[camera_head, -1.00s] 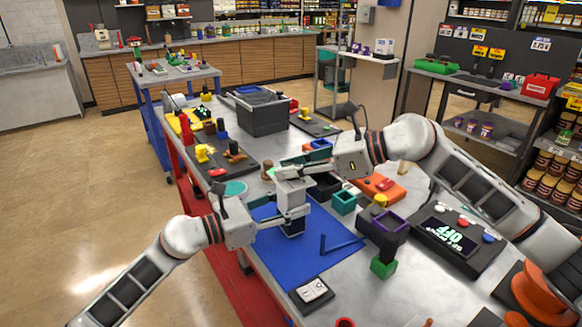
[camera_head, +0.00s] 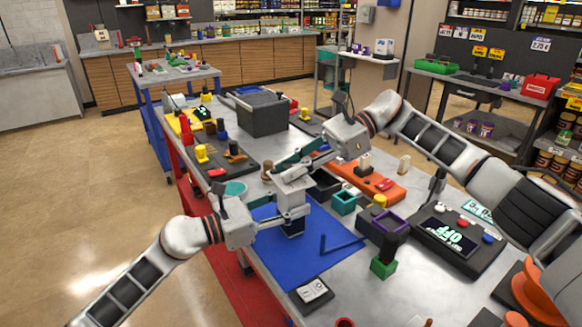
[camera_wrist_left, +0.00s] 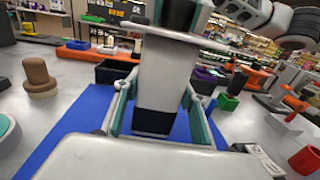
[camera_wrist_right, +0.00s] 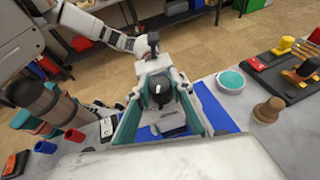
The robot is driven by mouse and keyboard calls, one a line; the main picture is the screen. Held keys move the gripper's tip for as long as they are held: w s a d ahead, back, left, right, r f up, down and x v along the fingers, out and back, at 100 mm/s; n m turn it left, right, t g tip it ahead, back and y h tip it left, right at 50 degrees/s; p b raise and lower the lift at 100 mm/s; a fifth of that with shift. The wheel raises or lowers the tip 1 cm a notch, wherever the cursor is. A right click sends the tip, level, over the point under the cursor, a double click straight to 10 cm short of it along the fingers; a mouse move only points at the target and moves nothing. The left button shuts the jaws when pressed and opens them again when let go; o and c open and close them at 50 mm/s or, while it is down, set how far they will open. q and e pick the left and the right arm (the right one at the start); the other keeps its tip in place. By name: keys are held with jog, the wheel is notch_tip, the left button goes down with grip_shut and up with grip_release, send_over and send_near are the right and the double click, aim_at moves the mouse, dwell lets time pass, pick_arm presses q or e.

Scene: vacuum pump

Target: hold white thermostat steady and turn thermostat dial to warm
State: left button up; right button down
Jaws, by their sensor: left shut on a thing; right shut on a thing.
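The white thermostat (camera_head: 293,196) stands upright on a blue mat (camera_head: 268,258) on the workbench. In the left wrist view its white body (camera_wrist_left: 163,75) with a dark base fills the middle. My left gripper (camera_head: 303,215) is shut on the body, one finger on each side. My right gripper (camera_head: 285,174) is above, its teal-padded fingers around the thermostat's top. In the right wrist view the black dial (camera_wrist_right: 160,92) sits on the white top between the fingers of my right gripper (camera_wrist_right: 160,105). The dial's marking is too small to read.
An orange block (camera_head: 375,185), a teal open box (camera_head: 343,203) and a purple-rimmed box (camera_head: 390,222) stand right of the mat. A dark display panel (camera_head: 450,242) is further right. A wooden peg (camera_wrist_right: 268,110) stands near the mat.

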aim_at(291, 165)
jog(key=shift+f+n+g, duration=0.5)
jog(key=shift+f+g, duration=0.05)
jog(key=shift+g, duration=0.05)
jog(key=shift+r+n+h, duration=0.3)
jog(key=c, duration=1.7)
grip_release()
jog(key=shift+r, duration=0.1)
notch_tip(291, 165, up, 10)
jog(key=shift+r, duration=0.1)
